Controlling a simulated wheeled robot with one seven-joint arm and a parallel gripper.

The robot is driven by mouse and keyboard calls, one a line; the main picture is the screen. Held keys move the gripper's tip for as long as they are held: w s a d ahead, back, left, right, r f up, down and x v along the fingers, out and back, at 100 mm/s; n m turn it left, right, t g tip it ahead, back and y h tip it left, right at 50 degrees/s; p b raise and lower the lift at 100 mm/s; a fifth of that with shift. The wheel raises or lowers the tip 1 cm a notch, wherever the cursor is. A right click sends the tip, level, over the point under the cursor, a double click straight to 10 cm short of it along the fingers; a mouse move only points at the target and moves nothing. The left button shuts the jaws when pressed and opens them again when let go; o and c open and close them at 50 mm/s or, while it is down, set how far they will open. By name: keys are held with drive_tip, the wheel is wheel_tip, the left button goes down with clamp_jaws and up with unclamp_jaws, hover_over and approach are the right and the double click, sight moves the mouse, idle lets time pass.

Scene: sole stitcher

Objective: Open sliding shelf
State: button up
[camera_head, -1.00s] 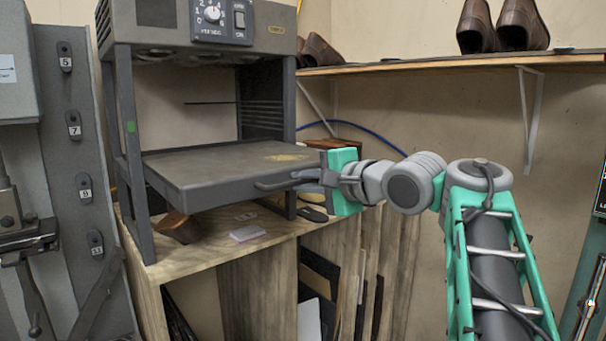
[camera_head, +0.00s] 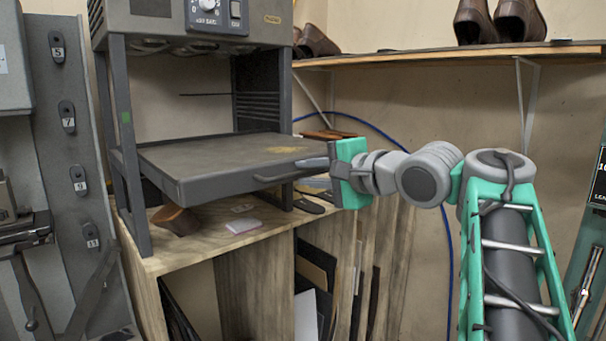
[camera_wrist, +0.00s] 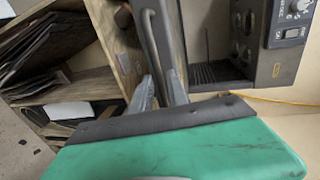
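The sliding shelf (camera_head: 215,160) is a flat dark grey tray with a worn light patch, set in the grey machine frame. Its front edge juts out past the posts. A curved bar handle (camera_head: 275,179) is fixed to its front; it shows also in the wrist view (camera_wrist: 151,30). My gripper (camera_head: 308,163) is at the handle's right end. In the wrist view my gripper (camera_wrist: 160,78) has its two fingers apart, with the handle's near end at their tips. I cannot tell whether the handle lies between them or is touched.
A wooden cabinet (camera_head: 190,252) with upright boards stands under the machine. A wall shelf (camera_head: 440,59) with brown shoes is behind my arm. A numbered grey panel (camera_head: 62,150) stands at the left. There is open room in front of the tray.

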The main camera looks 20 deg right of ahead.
drive_tip(key=v, duration=0.6)
drive_tip(key=shift+s, duration=0.1)
